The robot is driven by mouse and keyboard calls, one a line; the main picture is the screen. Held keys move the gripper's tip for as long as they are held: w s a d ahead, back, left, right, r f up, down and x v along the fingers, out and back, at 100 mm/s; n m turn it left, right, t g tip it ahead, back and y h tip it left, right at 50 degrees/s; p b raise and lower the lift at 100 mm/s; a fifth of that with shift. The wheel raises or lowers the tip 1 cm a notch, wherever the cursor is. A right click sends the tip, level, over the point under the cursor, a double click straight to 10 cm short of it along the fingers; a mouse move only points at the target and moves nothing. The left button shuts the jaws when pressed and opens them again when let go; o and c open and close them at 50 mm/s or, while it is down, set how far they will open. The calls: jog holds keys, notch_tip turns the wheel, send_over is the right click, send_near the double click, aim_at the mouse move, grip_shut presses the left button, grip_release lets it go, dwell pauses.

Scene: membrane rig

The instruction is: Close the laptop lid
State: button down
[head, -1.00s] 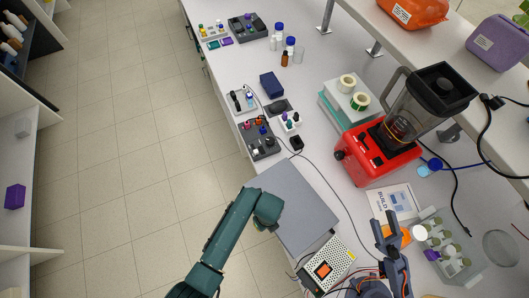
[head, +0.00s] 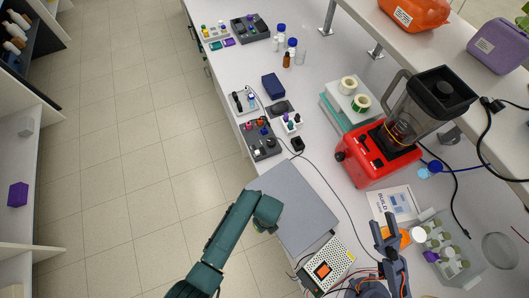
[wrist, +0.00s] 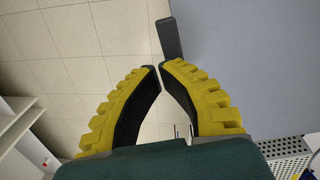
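The laptop shows in the head view as a plain grey flat panel (head: 297,203) at the bench's front edge. No keyboard or screen shows, and I cannot tell the lid's angle. A smooth grey surface (wrist: 255,65), which looks like the same panel, fills the right of the wrist view. My gripper (wrist: 161,68) has yellow ribbed fingers with dark pads. Its tips are nearly together, with only a sliver between them and nothing held. It is beside the panel's edge, over floor in the picture; contact cannot be told. In the head view the gripper is hidden behind my green arm.
A perforated metal power supply (head: 328,266) stands close to the panel's near side. A dark clawed device (head: 388,240) and a red blender (head: 378,152) are farther right. A dark bar (wrist: 168,38) sticks out beside the panel. Open floor (head: 130,150) lies left.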

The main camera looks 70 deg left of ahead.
notch_tip(320, 180, up, 12)
jog(key=shift+w+r+p, duration=0.15)
jog(key=shift+p, duration=0.2)
